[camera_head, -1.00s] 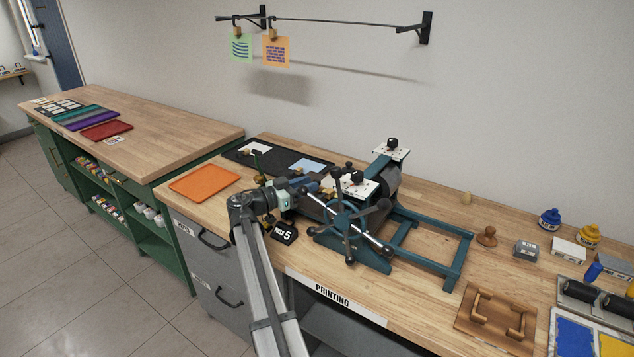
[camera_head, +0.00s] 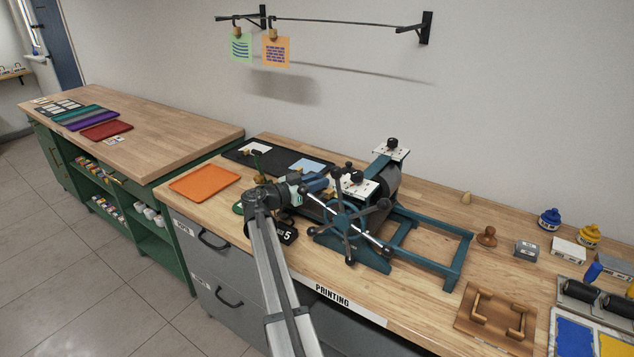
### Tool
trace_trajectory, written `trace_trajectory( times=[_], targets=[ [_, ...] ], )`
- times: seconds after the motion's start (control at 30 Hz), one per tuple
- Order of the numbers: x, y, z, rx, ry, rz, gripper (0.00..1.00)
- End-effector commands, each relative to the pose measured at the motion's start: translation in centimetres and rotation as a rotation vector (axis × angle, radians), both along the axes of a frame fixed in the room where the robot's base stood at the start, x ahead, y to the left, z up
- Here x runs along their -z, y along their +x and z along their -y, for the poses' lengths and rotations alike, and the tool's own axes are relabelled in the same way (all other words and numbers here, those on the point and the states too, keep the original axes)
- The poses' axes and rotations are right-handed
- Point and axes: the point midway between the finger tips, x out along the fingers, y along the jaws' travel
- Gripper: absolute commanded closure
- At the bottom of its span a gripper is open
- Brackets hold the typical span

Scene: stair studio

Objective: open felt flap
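A black felt flap (camera_head: 247,157) lies flat on the bench at the left of the teal printing press (camera_head: 345,232). A pale blue sheet (camera_head: 306,166) and a small white piece (camera_head: 254,145) show on the dark felt. My arm comes up from the front edge, and its end lies over the left part of the press bed, in front of the felt. My gripper (camera_head: 325,180) is small and mostly hidden by my wrist and the press parts, so its fingers cannot be made out. I cannot tell whether it touches the felt.
An orange tray (camera_head: 204,180) lies left of my arm. A black "5" sign (camera_head: 287,233) stands close by my wrist. The press's spoked handwheel (camera_head: 350,218) and rails (camera_head: 440,245) are to the right. A brown wooden board (camera_head: 495,318) lies at the front right.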

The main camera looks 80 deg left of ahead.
Motion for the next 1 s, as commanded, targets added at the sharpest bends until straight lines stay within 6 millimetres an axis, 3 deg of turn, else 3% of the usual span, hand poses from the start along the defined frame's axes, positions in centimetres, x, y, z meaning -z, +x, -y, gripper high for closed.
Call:
trace_trajectory(
  times=[0.6, 1.0],
  targets=[
    [-0.3, 0.0, 0.0, 0.0, -0.013, -0.016, 1.0],
    [-3.2, 0.8, -1.1, 0.0, -0.182, -0.188, 1.0]
  ],
)
